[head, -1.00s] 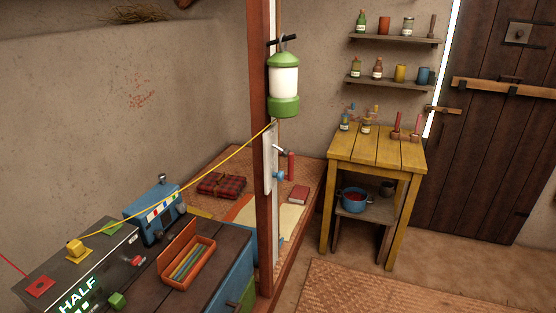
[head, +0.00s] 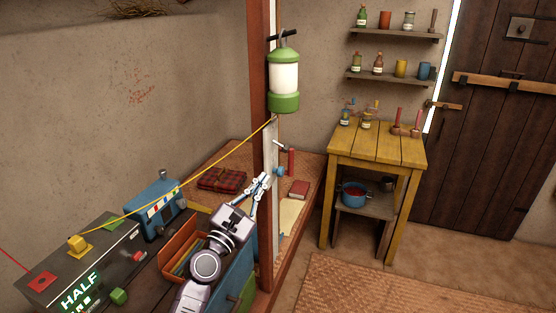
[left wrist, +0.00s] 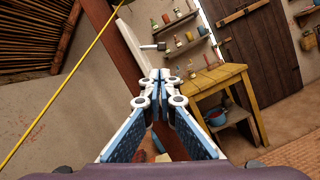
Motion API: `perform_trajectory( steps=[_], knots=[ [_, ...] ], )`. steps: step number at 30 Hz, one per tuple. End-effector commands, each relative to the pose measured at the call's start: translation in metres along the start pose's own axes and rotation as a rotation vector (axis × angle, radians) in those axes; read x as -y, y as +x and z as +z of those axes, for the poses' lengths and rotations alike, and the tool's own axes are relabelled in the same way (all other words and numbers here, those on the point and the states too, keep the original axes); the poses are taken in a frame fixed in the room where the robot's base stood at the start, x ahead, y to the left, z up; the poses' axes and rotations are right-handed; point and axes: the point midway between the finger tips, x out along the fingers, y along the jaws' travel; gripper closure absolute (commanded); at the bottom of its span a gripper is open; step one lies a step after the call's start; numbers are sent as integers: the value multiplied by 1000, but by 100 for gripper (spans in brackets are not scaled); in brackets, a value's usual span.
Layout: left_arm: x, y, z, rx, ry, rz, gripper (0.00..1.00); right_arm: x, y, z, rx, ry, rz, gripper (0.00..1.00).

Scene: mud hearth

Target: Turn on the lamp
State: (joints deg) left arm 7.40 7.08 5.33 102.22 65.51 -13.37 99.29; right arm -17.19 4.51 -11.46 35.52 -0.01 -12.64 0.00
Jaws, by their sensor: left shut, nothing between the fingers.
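The lamp (head: 284,78), a lantern with a white middle and green cap and base, hangs from a hook on the brown post (head: 257,60). Its white part shows no clear glow. Below it, a pale plate (head: 271,150) on the post bears a small light lever (head: 281,146) and a blue knob (head: 280,171). A light lever with a dark end also shows in the left wrist view (left wrist: 153,46), beyond the fingertips. My left gripper (head: 265,179) is shut and empty, close to the plate at about the blue knob's height; I cannot tell whether it touches. My right gripper is out of view.
A yellow cord (head: 180,187) runs from the post to a grey box (head: 55,275) with a HALF display. A blue device (head: 155,208) and orange pencil box (head: 184,250) stand nearby. A yellow table (head: 376,146) with bottles stands right of the post.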

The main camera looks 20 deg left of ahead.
Motion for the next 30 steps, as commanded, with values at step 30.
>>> perform_trajectory(
  steps=[30],
  knots=[
    [2,99,-1,-1,6,-5,100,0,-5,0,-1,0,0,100]
  ],
)
